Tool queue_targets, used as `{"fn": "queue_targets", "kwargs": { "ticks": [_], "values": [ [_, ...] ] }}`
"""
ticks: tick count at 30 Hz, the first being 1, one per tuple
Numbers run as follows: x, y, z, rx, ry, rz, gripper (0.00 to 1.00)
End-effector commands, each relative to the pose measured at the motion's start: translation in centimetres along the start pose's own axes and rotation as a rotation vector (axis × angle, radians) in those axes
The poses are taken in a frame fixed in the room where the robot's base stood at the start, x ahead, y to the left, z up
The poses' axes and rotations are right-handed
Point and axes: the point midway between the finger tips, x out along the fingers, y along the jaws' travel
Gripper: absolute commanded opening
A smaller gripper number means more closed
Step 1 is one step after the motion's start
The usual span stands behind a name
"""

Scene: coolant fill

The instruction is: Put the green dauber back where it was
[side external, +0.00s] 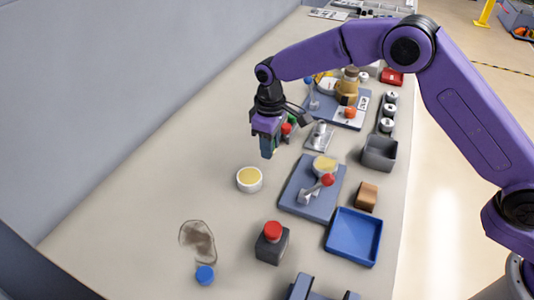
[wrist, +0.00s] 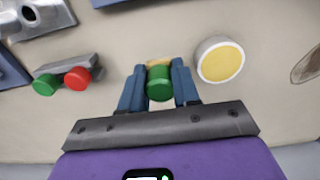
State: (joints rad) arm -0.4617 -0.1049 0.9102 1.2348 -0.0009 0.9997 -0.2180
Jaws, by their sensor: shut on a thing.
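My gripper (wrist: 159,85) is shut on the green dauber (wrist: 159,83), whose round green end shows between the two blue fingers in the wrist view. In the side external view my gripper (side external: 267,150) points down over the bench, and the dauber cannot be made out there. A round white dish with a yellow top (side external: 250,180) stands close by, just in front of the gripper; it also shows to the right of the fingers in the wrist view (wrist: 221,62). Which spot the dauber came from cannot be told.
A grey block with green and red knobs (wrist: 66,76) lies left of the fingers. A blue plate with a red-knobbed lever (side external: 310,190), a red-button box (side external: 271,243) and a blue tray (side external: 354,237) stand nearby. The bench's left side is clear.

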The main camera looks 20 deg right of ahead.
Motion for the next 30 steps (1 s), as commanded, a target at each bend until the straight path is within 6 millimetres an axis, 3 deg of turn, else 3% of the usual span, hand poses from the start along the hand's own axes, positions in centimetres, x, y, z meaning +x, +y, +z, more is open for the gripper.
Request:
{"fn": "queue_targets", "kwargs": {
  "ticks": [8, 15, 26, 27, 29, 30],
  "values": [
    [1.2, 0.2, -0.9, 0.000, -0.001, 0.000, 0.00],
    [4.1, 0.2, -0.8, 0.000, -0.002, 0.000, 0.00],
    [4.4, 0.2, -0.8, 0.000, -0.001, 0.000, 0.00],
    [4.4, 0.2, -0.8, 0.000, 0.000, 0.000, 0.37],
    [4.4, 0.2, -0.8, 0.000, 0.000, 0.000, 0.56],
    [4.4, 0.2, -0.8, 0.000, 0.000, 0.000, 0.56]
  ]
}}
